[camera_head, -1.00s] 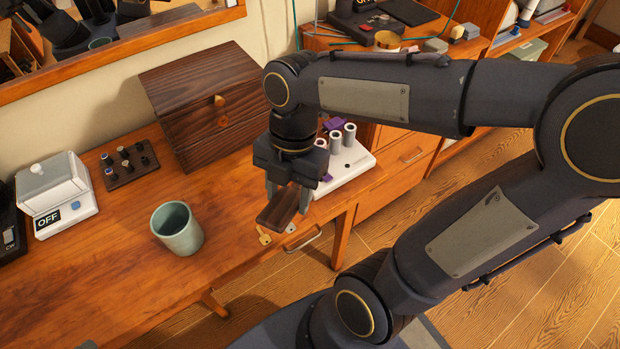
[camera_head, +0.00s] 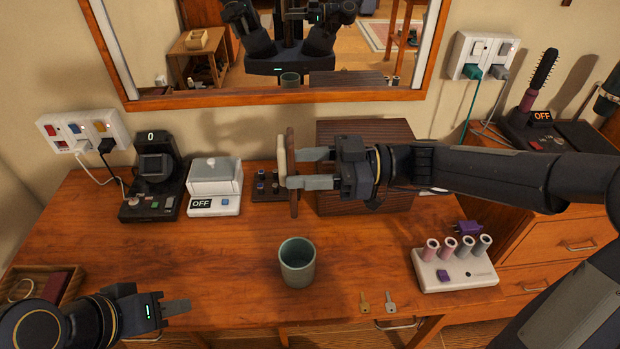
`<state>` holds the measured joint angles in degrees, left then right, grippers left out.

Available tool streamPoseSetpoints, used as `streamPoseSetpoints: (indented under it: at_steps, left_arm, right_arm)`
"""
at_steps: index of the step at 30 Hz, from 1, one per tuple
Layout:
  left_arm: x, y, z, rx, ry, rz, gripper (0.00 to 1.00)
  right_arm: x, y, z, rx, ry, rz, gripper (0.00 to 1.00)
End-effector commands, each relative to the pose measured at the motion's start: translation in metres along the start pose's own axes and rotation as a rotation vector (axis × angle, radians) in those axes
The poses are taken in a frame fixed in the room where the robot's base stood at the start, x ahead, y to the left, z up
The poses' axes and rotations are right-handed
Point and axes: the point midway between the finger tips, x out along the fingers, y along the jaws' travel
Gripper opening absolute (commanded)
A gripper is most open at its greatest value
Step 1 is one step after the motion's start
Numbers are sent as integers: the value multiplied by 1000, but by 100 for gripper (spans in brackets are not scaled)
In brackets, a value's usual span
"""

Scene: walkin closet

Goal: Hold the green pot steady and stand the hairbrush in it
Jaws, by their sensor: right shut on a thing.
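The green pot (camera_head: 297,264) stands upright on the wooden table, open and apparently empty. My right gripper (camera_head: 299,168) is shut on the hairbrush (camera_head: 293,148), which has a dark wooden body and a pale bristle side facing left. The brush is held roughly upright, raised, and in the picture its lower end is above the pot and clear of it. My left gripper (camera_head: 180,307) is low at the left, apart from the pot; its fingers overlap from this angle, so its opening does not show.
A white stand with rollers (camera_head: 455,280) is at right. Two keys (camera_head: 390,302) lie near the front edge. A tray (camera_head: 70,285) is at left. Table around the pot is clear.

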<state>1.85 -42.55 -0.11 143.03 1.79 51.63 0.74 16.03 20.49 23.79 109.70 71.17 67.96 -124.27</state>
Motion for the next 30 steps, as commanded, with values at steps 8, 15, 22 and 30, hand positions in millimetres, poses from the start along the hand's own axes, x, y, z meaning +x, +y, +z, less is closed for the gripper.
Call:
streamPoseSetpoints:
  at_steps: [8, 15, 22, 30]
  left_arm:
    - [9, -4, 5, 0, 0, 0, 36]
    - [13, -6, 6, 0, 0, 0, 36]
    - [13, -6, 7, 0, 0, 0, 36]
    - [15, -7, 8, 0, 0, 0, 36]
  right_arm:
    - [0, -1, 32, 3, -1, -2, 23]
    - [0, -1, 49, 1, -2, -2, 23]
    - [0, -1, 53, 0, -2, -2, 23]
    - [0, 0, 54, -1, -2, -4, 23]
